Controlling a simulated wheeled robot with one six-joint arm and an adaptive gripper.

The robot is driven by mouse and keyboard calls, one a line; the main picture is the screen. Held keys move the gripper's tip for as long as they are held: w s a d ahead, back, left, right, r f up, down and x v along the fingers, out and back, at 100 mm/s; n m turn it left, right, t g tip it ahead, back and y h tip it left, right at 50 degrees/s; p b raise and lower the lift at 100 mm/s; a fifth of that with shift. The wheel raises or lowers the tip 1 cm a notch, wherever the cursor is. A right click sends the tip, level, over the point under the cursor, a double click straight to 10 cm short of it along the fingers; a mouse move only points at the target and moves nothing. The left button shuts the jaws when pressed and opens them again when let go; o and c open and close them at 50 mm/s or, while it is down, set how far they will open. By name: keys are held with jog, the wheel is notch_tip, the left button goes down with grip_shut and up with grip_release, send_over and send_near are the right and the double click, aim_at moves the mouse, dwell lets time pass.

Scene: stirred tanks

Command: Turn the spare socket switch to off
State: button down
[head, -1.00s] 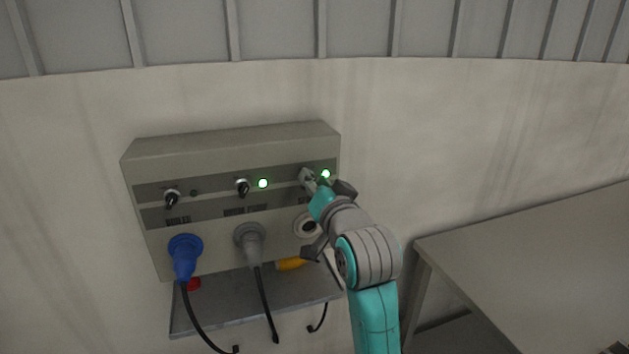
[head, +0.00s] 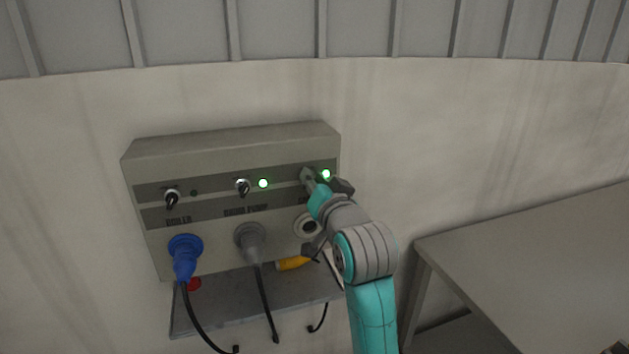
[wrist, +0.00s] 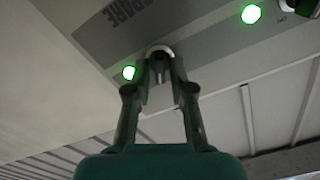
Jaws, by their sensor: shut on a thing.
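The spare socket switch (wrist: 160,51) is at the right end of the grey panel (head: 230,147), and its knob is mostly hidden by my gripper. The spare lamp (head: 326,174) beside it glows green, and it also glows in the wrist view (wrist: 129,73). My gripper (head: 306,176) is at the switch, its fingers closed on the knob; the fingers also show in the wrist view (wrist: 159,72). The word SPARE (wrist: 122,12) reads on the dark strip. The spare socket (head: 306,226) below is empty and partly covered by my arm.
The boiler switch (head: 172,198) has a dark lamp. The middle switch (head: 243,187) has a lit green lamp. A blue plug (head: 184,258) and a grey plug (head: 251,242) sit in sockets. A yellow plug (head: 293,263) lies on the shelf (head: 230,310). A table (head: 530,260) stands right.

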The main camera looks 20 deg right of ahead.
jog(key=n, duration=1.1)
jog(key=shift+a, duration=0.4)
jog(key=shift+n, duration=0.3)
jog(key=c, duration=1.2)
grip_release()
jog(key=shift+c, duration=0.2)
jog(key=shift+s, duration=0.15)
jog(key=s, duration=1.1)
jog(key=shift+s, duration=0.4)
